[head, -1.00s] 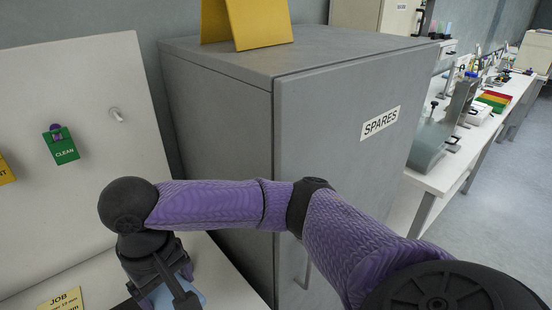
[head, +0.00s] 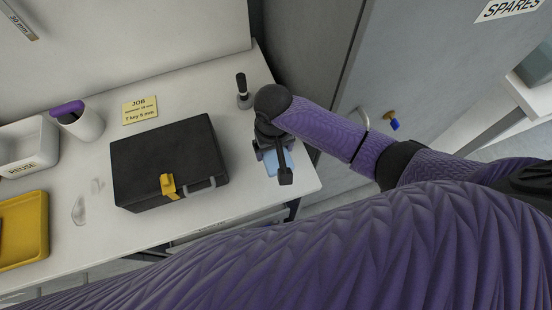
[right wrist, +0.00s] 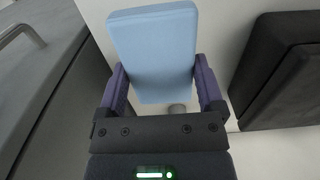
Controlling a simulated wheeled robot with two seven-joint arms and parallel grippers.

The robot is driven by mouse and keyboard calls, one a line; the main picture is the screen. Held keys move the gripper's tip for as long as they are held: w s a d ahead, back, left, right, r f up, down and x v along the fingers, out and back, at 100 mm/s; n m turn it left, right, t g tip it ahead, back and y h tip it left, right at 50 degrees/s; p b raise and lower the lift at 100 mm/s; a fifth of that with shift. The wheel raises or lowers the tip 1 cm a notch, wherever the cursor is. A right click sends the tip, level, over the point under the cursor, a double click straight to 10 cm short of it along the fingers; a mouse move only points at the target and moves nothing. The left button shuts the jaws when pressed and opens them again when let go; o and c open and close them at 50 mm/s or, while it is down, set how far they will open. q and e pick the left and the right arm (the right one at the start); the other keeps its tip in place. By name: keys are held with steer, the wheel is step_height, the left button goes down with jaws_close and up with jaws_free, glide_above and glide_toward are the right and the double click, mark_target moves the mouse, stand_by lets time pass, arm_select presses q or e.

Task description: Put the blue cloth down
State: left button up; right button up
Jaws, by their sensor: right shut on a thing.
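The blue cloth (head: 270,167) looks like a flat pale-blue folded pad. My right gripper (head: 274,166) is shut on it over the right end of the white bench, in the head view. In the right wrist view, the cloth (right wrist: 153,45) sits between the two purple fingers of the gripper (right wrist: 160,85) and stretches out beyond them. In the head view the gripper and wrist hide part of the cloth. I cannot tell whether the cloth touches the bench top. My left gripper is not in view.
A black case (head: 165,150) with a yellow latch lies left of the gripper. A black-handled tool (head: 242,92) stands behind. A JOB card (head: 139,110), a white cup (head: 82,122) and a yellow tray (head: 22,230) lie further left. The grey SPARES cabinet (head: 420,70) stands right.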

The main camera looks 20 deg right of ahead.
mark_target(274, 160)
step_height(274, 160, down, 6)
steer(key=shift+f+b, duration=0.1)
steer(key=shift+b, duration=1.1)
steer(key=shift+r, duration=0.25)
steer(key=o, duration=0.8)
steer(key=shift+f, duration=0.15)
step_height(274, 160, up, 12)
steer(key=p, duration=0.5)
steer(key=shift+r+p, duration=0.2)
steer(key=shift+p, duration=0.1)
